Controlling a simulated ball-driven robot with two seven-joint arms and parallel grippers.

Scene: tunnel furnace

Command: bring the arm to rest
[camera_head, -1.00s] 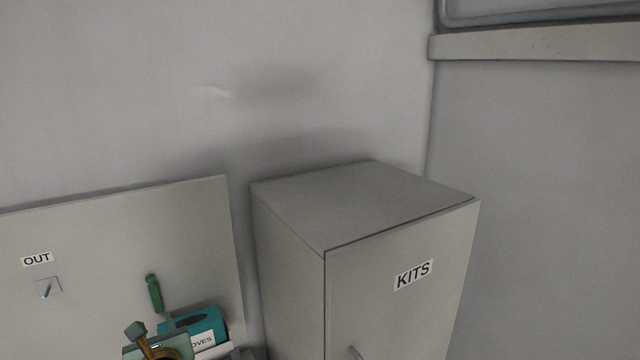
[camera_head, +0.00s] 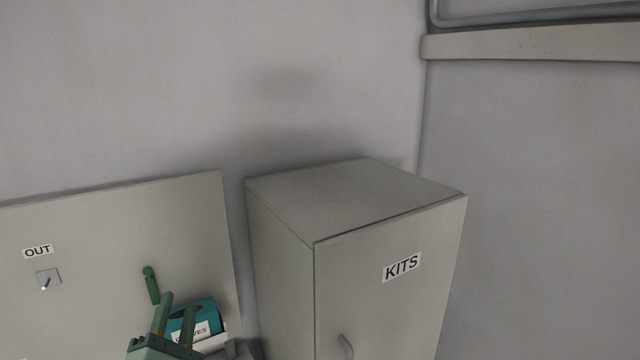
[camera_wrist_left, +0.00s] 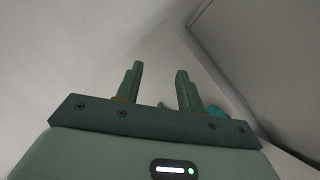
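My left gripper (camera_head: 178,302) shows at the bottom left of the head view, in front of a teal box of gloves. Its two green fingers point up and stand apart, with nothing held between them. The left wrist view also shows the fingers apart (camera_wrist_left: 159,72) and the gap empty. Most of my left arm is out of the picture. My right gripper is in neither view.
A grey cabinet marked KITS (camera_head: 380,290) stands right of the gripper. Behind the gripper is a pale panel with an OUT label (camera_head: 38,251), a small switch (camera_head: 47,280) and a green handle (camera_head: 151,285). The glove box (camera_head: 205,312) sits close by.

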